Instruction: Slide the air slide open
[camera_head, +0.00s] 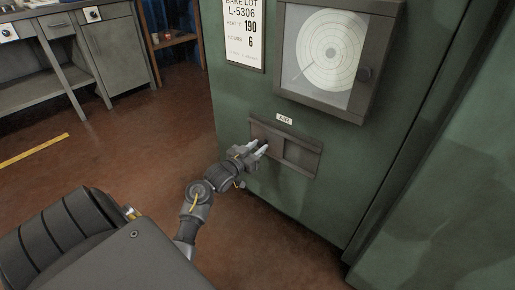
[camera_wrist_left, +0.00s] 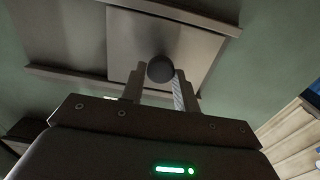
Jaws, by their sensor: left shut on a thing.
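The air slide (camera_head: 268,133) is a grey metal panel in a railed frame, low on the front of a green cabinet, below a small label. In the left wrist view the slide panel (camera_wrist_left: 196,45) fills the right part of the frame, with a round dark knob (camera_wrist_left: 160,69) on it. My left gripper (camera_head: 261,150) is at the left part of the frame in the head view. In the wrist view its fingers (camera_wrist_left: 157,88) stand on either side of the knob, shut on it. The gripper partly hides the panel in the head view. My right gripper is not in view.
The frame's right part (camera_head: 301,155) is a plain recessed area. Above the slide are a chart recorder box (camera_head: 364,62) with a knob and a bake lot sign (camera_head: 244,32). A grey workbench (camera_head: 120,50) stands at the back left.

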